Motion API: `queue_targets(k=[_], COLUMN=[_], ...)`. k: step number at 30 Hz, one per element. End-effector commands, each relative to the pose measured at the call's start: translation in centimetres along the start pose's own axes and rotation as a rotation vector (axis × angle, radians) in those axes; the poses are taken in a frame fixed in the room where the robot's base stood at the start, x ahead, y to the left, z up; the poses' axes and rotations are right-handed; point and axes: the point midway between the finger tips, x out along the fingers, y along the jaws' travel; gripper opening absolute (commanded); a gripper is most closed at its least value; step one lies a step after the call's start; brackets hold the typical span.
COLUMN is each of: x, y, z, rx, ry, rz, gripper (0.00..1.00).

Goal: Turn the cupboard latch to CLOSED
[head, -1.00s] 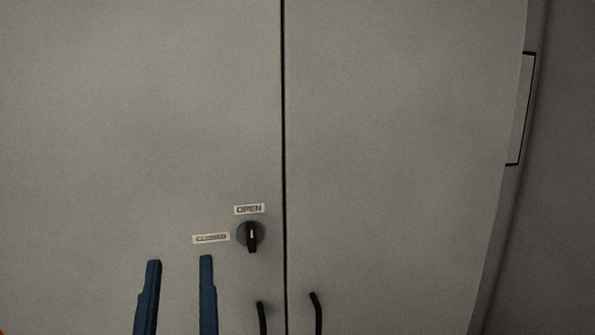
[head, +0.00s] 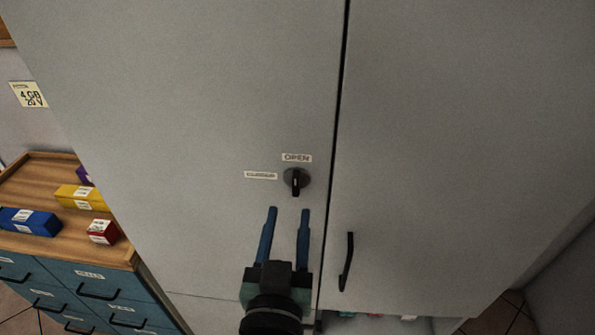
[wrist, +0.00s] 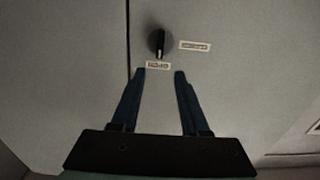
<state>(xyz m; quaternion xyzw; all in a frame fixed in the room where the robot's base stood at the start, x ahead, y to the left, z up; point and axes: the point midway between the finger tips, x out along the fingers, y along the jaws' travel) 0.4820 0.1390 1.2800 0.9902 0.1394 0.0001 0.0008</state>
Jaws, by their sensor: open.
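The cupboard latch (head: 296,182) is a round black knob with an upright grip bar on the grey left door (head: 210,110). The OPEN label (head: 297,158) is above it and the CLOSED label (head: 261,175) to its left. The bar is in line with OPEN, its pale mark on that side in the wrist view (wrist: 159,44), where the scene appears upside down. My gripper (head: 288,211) is open and empty, its two blue fingers just below the knob in the head view. In the wrist view its fingertips (wrist: 160,72) flank the OPEN label; contact with the door cannot be told.
The right door (head: 450,150) has a black bar handle (head: 347,262) close to my gripper's right. A blue drawer cabinet (head: 90,285) with a wooden top stands at the left, bearing blue, yellow and red boxes. The door around the latch is otherwise clear.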

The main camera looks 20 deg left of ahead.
Motion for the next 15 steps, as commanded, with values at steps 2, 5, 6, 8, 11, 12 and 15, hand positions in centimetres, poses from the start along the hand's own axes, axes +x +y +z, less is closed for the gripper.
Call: queue_targets(k=[2,5,6,8,11,12,15], x=[1.7,3.5,4.2,5.2,6.6,7.0,7.9], y=[0.0,-0.1,-0.1,0.0,0.0,0.0,0.0], z=[-0.5,-0.5,-0.5,-0.5,-0.4,-0.3,-0.3], rx=[0.0,0.001,0.001,0.001,0.001,0.001,0.001], ry=[0.001,0.002,0.001,0.002,0.001,0.0,0.001], rz=[0.0,-0.001,-0.001,-0.001,0.0,0.0,0.0], gripper=[0.45,0.45,0.45,0.45,0.45,0.45,0.45])
